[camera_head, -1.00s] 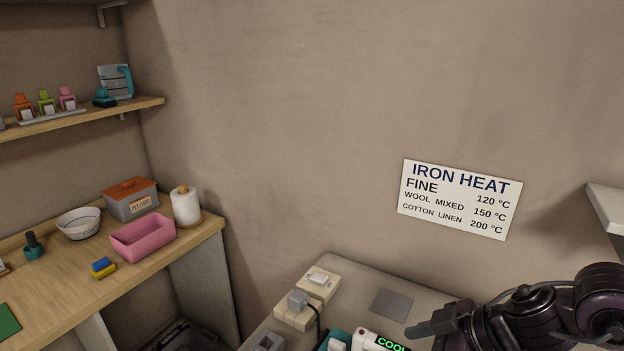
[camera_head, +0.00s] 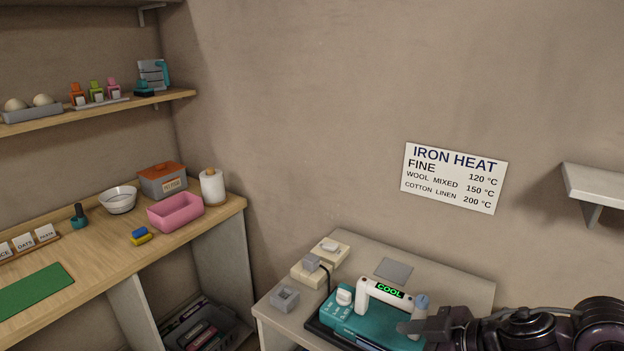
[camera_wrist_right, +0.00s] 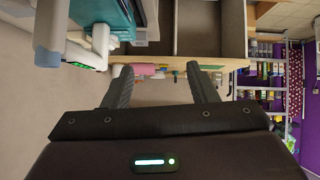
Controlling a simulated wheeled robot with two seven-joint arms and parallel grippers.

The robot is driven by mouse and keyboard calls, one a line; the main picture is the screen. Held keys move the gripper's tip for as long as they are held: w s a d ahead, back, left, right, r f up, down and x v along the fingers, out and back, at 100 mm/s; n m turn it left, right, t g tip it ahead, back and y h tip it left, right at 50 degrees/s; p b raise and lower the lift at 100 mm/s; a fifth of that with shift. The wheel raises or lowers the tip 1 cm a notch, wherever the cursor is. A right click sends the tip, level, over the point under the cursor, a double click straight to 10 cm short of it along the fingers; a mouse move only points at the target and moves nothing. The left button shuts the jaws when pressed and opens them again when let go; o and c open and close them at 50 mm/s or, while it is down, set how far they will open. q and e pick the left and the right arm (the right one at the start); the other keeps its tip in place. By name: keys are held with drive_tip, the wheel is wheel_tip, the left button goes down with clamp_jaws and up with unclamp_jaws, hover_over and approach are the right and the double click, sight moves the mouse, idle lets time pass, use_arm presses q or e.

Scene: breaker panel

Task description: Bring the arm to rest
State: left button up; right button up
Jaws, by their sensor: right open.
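My right arm comes in from the lower right in the head view, with the right gripper (camera_head: 424,327) in front of the teal iron (camera_head: 368,322). In the right wrist view the two fingers of the right gripper (camera_wrist_right: 160,84) stand apart with nothing between them. The iron has a white handle and a display reading "COOL", and it sits on the small table (camera_head: 455,284). The iron also shows at the upper left of the wrist view (camera_wrist_right: 98,14). From the head view I cannot tell whether the gripper touches it. My left gripper is not in view.
A socket block with a plug (camera_head: 312,267) and a small grey box (camera_head: 285,297) are on the small table. A wooden counter (camera_head: 100,258) with a pink bin (camera_head: 175,212) stands at left. An "IRON HEAT" sign (camera_head: 454,178) and a shelf (camera_head: 598,186) are on the wall.

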drive_tip(key=s+d+f+m+g+h, duration=0.4)
drive_tip(key=s+f+m+h, duration=0.5)
drive_tip(key=s+f, duration=0.6)
wheel_tip(320, 180, down, 30)
drive_tip(key=y, duration=0.1)
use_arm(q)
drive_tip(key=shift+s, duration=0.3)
use_arm(e)
drive_tip(key=s+d+f, duration=0.2)
drive_tip(key=s+f, duration=0.7)
drive_tip(key=s, duration=0.1)
drive_tip(key=s+d+f+g, duration=0.1)
drive_tip(key=s+d+f, duration=0.1)
drive_tip(key=s+f, duration=0.7)
drive_tip(key=shift+s+d+f+g, duration=0.15)
drive_tip(key=shift+s+f+g, duration=0.15)
drive_tip(key=shift+s+f, duration=0.1)
